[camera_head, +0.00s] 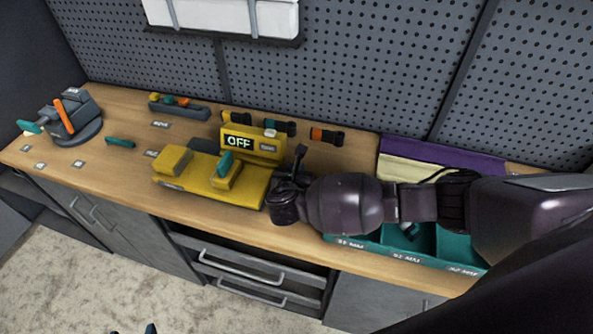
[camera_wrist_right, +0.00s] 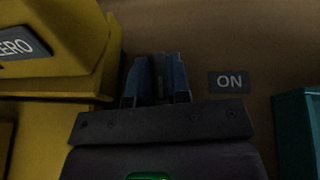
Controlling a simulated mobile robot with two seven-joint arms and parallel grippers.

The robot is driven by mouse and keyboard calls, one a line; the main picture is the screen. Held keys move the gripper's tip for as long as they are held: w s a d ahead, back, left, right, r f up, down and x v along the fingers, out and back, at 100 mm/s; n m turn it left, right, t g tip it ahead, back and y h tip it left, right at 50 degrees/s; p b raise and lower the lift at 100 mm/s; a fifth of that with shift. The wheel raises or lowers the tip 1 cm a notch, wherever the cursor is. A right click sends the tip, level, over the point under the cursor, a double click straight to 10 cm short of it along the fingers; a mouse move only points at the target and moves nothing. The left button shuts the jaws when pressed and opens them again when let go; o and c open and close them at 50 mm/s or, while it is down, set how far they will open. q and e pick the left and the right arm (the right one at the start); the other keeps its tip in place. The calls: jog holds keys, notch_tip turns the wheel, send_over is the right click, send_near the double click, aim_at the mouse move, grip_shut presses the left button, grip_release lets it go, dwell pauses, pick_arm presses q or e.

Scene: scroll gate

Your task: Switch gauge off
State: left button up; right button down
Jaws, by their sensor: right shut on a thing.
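The yellow gauge (camera_head: 210,184) lies on the workbench in the head view, with a teal-topped slider on it. Its raised display (camera_head: 239,142) reads OFF. My right gripper (camera_head: 290,172) is at the gauge's right end, pointing away from me. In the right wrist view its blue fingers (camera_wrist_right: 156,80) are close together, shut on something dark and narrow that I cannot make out. The yellow gauge body (camera_wrist_right: 60,75) with a ZERO plate is just left of them. Dark blue tips of my left gripper (camera_head: 134,329) show apart at the bottom edge of the head view.
An ON label (camera_wrist_right: 232,82) lies right of the fingers. A teal tray (camera_head: 375,248) with size labels stands under my right arm. Several dark cylinders (camera_head: 326,135) lie behind the gauge. A grey stand (camera_head: 75,118) is at far left; a pegboard (camera_head: 370,60) rises behind.

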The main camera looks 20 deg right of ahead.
jog(key=c, duration=1.1)
grip_release()
jog(key=v, duration=1.1)
jog(key=shift+w+r, duration=0.1)
